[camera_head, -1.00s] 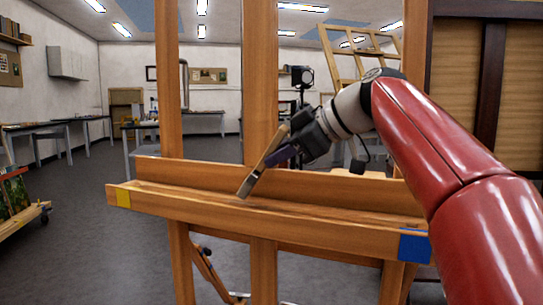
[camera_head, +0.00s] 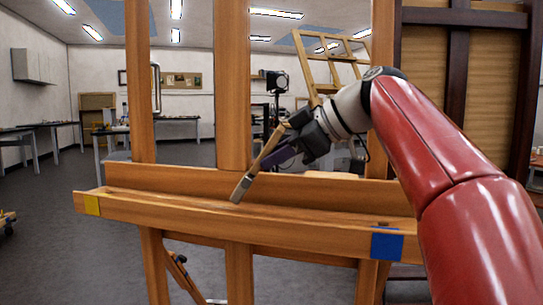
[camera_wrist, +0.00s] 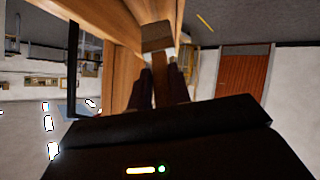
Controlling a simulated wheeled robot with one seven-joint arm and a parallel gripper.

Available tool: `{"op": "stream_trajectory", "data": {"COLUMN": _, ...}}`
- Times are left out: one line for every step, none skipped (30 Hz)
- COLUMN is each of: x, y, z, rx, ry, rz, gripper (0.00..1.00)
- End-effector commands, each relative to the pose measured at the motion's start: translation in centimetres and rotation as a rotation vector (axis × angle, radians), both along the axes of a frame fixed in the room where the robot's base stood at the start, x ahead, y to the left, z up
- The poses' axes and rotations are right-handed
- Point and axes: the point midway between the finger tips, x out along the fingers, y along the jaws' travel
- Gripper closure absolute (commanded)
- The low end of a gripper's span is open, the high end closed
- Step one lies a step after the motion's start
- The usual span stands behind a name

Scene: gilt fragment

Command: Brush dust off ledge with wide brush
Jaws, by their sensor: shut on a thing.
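A wooden easel ledge (camera_head: 300,227) runs across the head view, with a yellow patch (camera_head: 92,205) at its left end and a blue patch (camera_head: 387,244) near its right end. My gripper (camera_head: 277,155) is shut on the wooden handle of the wide brush (camera_head: 258,165). The brush is tilted, its head down and to the left, at the ledge near the middle post; I cannot tell whether the bristles touch. In the wrist view the brush head (camera_wrist: 157,37) shows beyond my gripper (camera_wrist: 162,75). Dust on the ledge is too faint to make out.
The easel's upright posts (camera_head: 233,90) rise behind the ledge. A dark-framed panel (camera_head: 470,85) stands at the right. Tables (camera_head: 40,135) and a wooden frame (camera_head: 325,60) are farther back. Open grey floor lies to the left.

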Motion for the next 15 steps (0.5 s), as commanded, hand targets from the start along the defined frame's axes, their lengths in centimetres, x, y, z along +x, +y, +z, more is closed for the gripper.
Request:
{"op": "stream_trajectory", "data": {"x": -0.1, "y": -0.3, "z": 0.0, "rx": 0.000, "ry": -0.001, "rz": -0.002, "gripper": 1.00}}
{"op": "stream_trajectory", "data": {"x": -0.1, "y": -0.5, "z": 0.0, "rx": 0.000, "ry": -0.002, "rz": -0.002, "gripper": 1.00}}
{"op": "stream_trajectory", "data": {"x": -0.2, "y": -0.7, "z": 0.1, "rx": -0.001, "ry": -0.002, "rz": -0.003, "gripper": 1.00}}
{"op": "stream_trajectory", "data": {"x": -0.3, "y": -0.9, "z": 0.1, "rx": -0.001, "ry": -0.001, "rz": -0.003, "gripper": 1.00}}
{"op": "stream_trajectory", "data": {"x": -0.4, "y": -1.1, "z": 0.1, "rx": 0.000, "ry": -0.001, "rz": -0.003, "gripper": 1.00}}
{"op": "stream_trajectory", "data": {"x": -0.5, "y": -1.4, "z": 0.1, "rx": 0.000, "ry": 0.000, "rz": -0.002, "gripper": 1.00}}
{"op": "stream_trajectory", "data": {"x": -0.5, "y": -1.6, "z": 0.1, "rx": 0.000, "ry": -0.001, "rz": -0.003, "gripper": 1.00}}
{"op": "stream_trajectory", "data": {"x": -0.6, "y": -1.8, "z": 0.1, "rx": 0.000, "ry": -0.001, "rz": -0.003, "gripper": 1.00}}
{"op": "stream_trajectory", "data": {"x": -0.7, "y": -2.1, "z": 0.2, "rx": 0.000, "ry": 0.000, "rz": -0.004, "gripper": 1.00}}
{"op": "stream_trajectory", "data": {"x": -0.8, "y": -2.3, "z": 0.2, "rx": 0.000, "ry": 0.000, "rz": -0.004, "gripper": 1.00}}
{"op": "stream_trajectory", "data": {"x": -0.8, "y": -2.5, "z": 0.2, "rx": 0.000, "ry": 0.000, "rz": -0.004, "gripper": 1.00}}
{"op": "stream_trajectory", "data": {"x": -0.9, "y": -2.7, "z": 0.2, "rx": 0.000, "ry": -0.001, "rz": -0.003, "gripper": 1.00}}
{"op": "stream_trajectory", "data": {"x": -1.0, "y": -2.9, "z": 0.2, "rx": 0.000, "ry": 0.000, "rz": -0.002, "gripper": 1.00}}
{"op": "stream_trajectory", "data": {"x": -1.0, "y": -3.0, "z": 0.3, "rx": -0.001, "ry": -0.001, "rz": -0.002, "gripper": 1.00}}
{"op": "stream_trajectory", "data": {"x": -1.1, "y": -3.1, "z": 0.3, "rx": -0.001, "ry": -0.001, "rz": -0.002, "gripper": 1.00}}
